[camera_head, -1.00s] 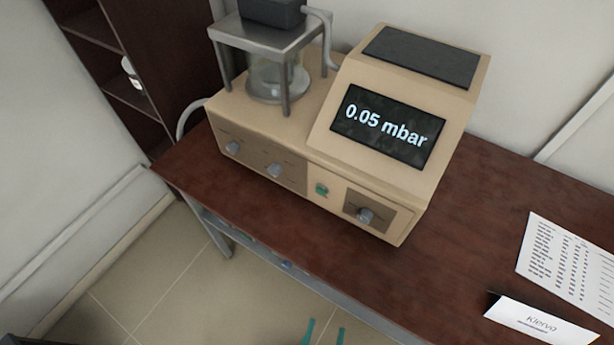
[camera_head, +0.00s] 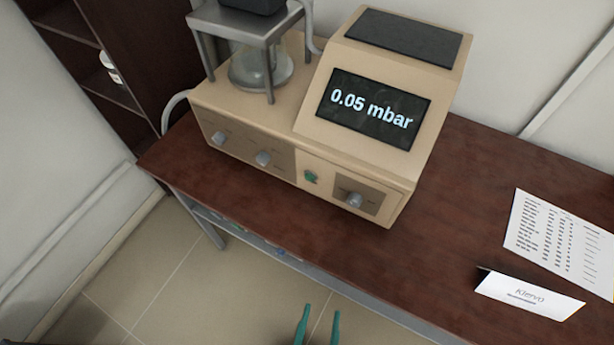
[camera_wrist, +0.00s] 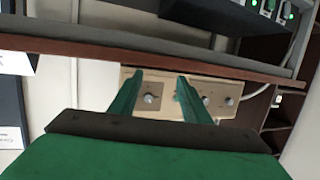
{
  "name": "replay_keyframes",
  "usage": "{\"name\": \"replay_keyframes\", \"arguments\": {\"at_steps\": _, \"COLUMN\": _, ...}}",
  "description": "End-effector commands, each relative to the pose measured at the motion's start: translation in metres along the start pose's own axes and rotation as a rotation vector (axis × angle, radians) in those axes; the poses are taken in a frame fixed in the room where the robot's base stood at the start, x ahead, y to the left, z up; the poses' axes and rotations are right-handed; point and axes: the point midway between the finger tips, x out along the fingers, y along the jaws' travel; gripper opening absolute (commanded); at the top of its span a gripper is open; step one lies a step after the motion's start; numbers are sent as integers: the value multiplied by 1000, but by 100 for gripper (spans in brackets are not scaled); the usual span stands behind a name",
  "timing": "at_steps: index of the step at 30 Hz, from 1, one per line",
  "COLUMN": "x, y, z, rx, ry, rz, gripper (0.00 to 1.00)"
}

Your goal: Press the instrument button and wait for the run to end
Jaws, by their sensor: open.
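The instrument (camera_head: 240,110) is a beige box on a dark brown table, with a screen (camera_head: 372,112) reading "0.05 mbar". A small green button (camera_head: 311,177) sits on its front face, between the knobs on the left and the single knob (camera_head: 354,200) on the right. My gripper (camera_head: 320,312) shows two green fingers at the bottom of the head view, apart and empty, short of the table's front edge. In the wrist view my gripper (camera_wrist: 160,76) is open towards the instrument's front panel (camera_wrist: 163,84). The button is not clear there; the right finger covers part of the panel.
The table (camera_head: 420,235) has its front edge between my gripper and the instrument. A printed sheet (camera_head: 562,240) and a folded name card (camera_head: 528,294) lie at right. A glass vessel (camera_head: 262,68) stands under a metal stand on the instrument. A dark shelf (camera_head: 120,60) stands at left.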

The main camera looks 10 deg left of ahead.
Motion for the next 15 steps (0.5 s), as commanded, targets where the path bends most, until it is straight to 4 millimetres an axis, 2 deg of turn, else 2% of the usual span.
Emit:
{"name": "replay_keyframes", "arguments": {"at_steps": 8, "x": 0, "y": 0, "z": 0, "rx": 0, "ry": 0, "rz": 0, "gripper": 43}}
{"name": "replay_keyframes", "arguments": {"at_steps": 9, "x": 0, "y": 0, "z": 0, "rx": 0, "ry": 0, "rz": 0, "gripper": 41}}
{"name": "replay_keyframes", "arguments": {"at_steps": 14, "x": 0, "y": 0, "z": 0, "rx": 0, "ry": 0, "rz": 0, "gripper": 3}}
{"name": "replay_keyframes", "arguments": {"at_steps": 15, "x": 0, "y": 0, "z": 0, "rx": 0, "ry": 0, "rz": 0, "gripper": 0}}
